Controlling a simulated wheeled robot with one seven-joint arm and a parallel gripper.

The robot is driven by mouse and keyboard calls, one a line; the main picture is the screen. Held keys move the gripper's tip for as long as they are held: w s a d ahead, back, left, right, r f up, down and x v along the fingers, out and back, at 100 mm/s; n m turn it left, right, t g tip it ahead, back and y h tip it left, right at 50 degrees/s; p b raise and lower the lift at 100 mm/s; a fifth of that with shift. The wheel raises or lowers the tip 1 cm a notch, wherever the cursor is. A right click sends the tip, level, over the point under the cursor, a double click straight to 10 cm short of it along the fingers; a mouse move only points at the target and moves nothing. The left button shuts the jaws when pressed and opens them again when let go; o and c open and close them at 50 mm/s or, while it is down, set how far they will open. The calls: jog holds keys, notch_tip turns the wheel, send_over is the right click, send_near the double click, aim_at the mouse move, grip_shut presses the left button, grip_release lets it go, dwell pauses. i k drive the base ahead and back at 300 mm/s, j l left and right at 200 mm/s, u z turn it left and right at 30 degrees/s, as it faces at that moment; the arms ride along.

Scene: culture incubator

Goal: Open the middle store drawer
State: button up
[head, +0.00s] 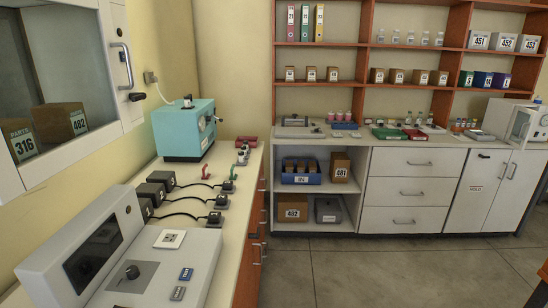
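A white unit of three drawers stands under the back counter, right of the open shelf. Its middle drawer (390,191) is shut, its front flush with the drawers above and below. A silver bar handle (411,194) runs across the middle of its front. The top drawer (400,160) and the bottom drawer (385,219) also look shut. My gripper is not in view.
Open grey floor (400,270) lies in front of the drawers. A long bench (225,185) with several devices runs along the left. Right of the drawers is a white two-door cabinet (490,185). A brown edge shows at the lower right.

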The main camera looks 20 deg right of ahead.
aim_at(398, 191)
jog(key=i+l+z, duration=0.25)
jog(key=i+z, duration=0.15)
jog(key=i, duration=0.5)
jog(key=i+j+z, duration=0.1)
jog(key=i+z, duration=0.35)
jog(key=i, duration=0.45)
jog(key=i+j+z, duration=0.1)
jog(key=i, duration=0.4)
jog(key=i+j+z, duration=0.1)
jog(key=i, duration=0.4)
jog(key=i+j+z, duration=0.1)
jog(key=i, duration=0.35)
jog(key=i+j+z, duration=0.6)
jog(key=i, duration=0.2)
jog(key=l, duration=0.1)
